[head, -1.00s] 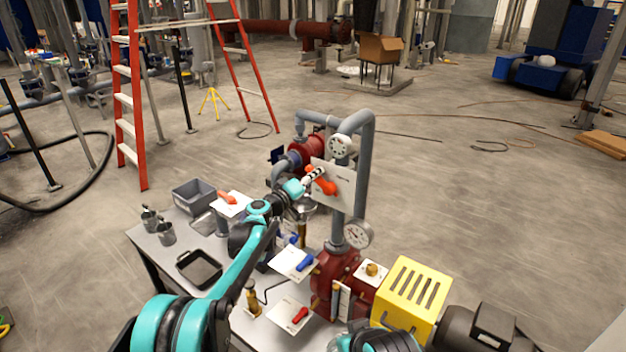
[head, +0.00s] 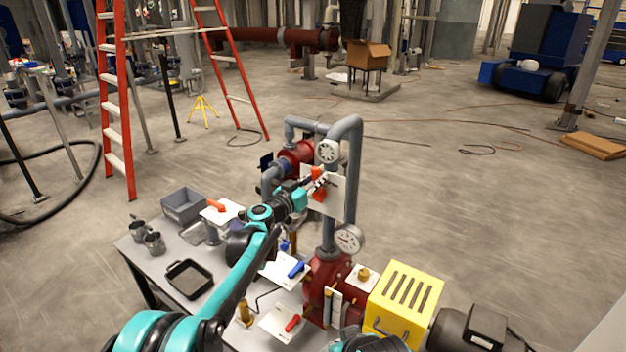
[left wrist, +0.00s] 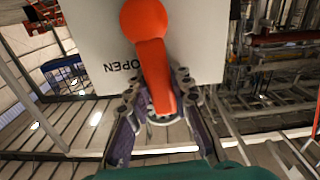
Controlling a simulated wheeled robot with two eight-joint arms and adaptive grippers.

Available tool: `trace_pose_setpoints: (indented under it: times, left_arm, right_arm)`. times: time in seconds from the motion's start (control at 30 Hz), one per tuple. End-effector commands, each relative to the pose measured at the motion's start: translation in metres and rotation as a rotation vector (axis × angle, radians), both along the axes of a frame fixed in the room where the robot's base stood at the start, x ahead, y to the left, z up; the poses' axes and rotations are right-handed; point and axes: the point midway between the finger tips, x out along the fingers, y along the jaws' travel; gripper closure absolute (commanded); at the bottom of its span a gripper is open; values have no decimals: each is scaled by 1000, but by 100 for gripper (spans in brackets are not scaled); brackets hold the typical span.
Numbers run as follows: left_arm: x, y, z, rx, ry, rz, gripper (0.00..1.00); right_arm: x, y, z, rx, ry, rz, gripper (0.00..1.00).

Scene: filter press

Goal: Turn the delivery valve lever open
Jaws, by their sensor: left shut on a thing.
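The delivery valve lever is orange-red (head: 318,193) and sits on a white plate (head: 336,200) on the grey pipework. In the left wrist view the lever (left wrist: 152,55) has a round hub at the top, and its arm runs down between my fingers. The plate there (left wrist: 195,55) bears the word OPEN, seen upside down, left of the lever. My left gripper (head: 318,184) is shut on the lever; its two fingers flank the lever's end in the left wrist view (left wrist: 160,112). The head view partly hides their contact. My right gripper does not show.
Below are a blue lever (head: 297,269) and a red lever (head: 292,323) on white plates. Another orange lever (head: 217,205) lies left, near a grey bin (head: 183,206). A dial gauge (head: 348,240) and yellow guard (head: 405,298) stand right of the valve.

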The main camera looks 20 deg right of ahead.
Motion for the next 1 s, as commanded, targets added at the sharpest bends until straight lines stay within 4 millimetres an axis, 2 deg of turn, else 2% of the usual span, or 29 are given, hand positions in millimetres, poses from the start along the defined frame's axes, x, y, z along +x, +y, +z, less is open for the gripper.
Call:
trace_pose_setpoints:
  times: [0.3,0.77,0.8,0.87,1.0]
  left_arm:
    - [-5,-4,-2,59,-74,-2,100]
    - [-6,-5,-2,68,-85,-3,100]
    - [-6,-5,-2,68,-85,-3,74]
    - [-6,-5,-2,68,-84,-3,58]
    - [-6,-5,-1,66,-83,-2,57]
  right_arm:
    - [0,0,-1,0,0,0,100]
    - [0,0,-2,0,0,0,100]
    - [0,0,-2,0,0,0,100]
    - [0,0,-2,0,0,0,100]
    - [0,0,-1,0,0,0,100]
